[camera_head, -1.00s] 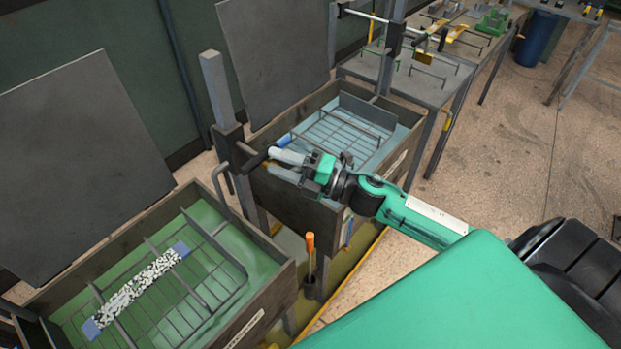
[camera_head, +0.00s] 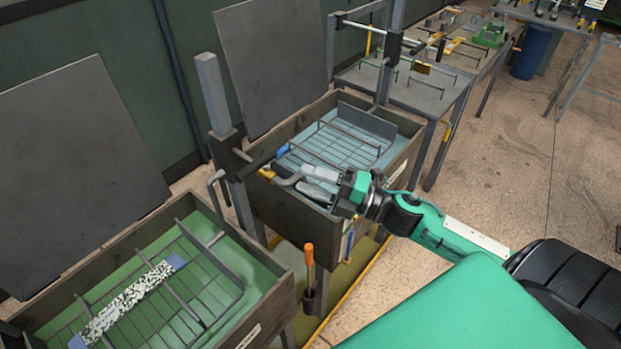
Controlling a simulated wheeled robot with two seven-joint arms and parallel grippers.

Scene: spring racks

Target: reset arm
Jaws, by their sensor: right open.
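My right gripper (camera_head: 306,182) is open and empty, with its two grey fingers apart. It is over the near edge of the back tank, which holds blue liquid and a wire rack (camera_head: 335,147). A black handle (camera_head: 262,160) on the grey post is left of the fingertips, with a visible space between them. My left gripper is out of view.
The front tank (camera_head: 265,325) holds green liquid, a wire rack and a speckled strip (camera_head: 128,300). A grey post (camera_head: 212,95) rises between the tanks. Work tables (camera_head: 415,95) stand behind; open floor (camera_head: 510,185) is at right.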

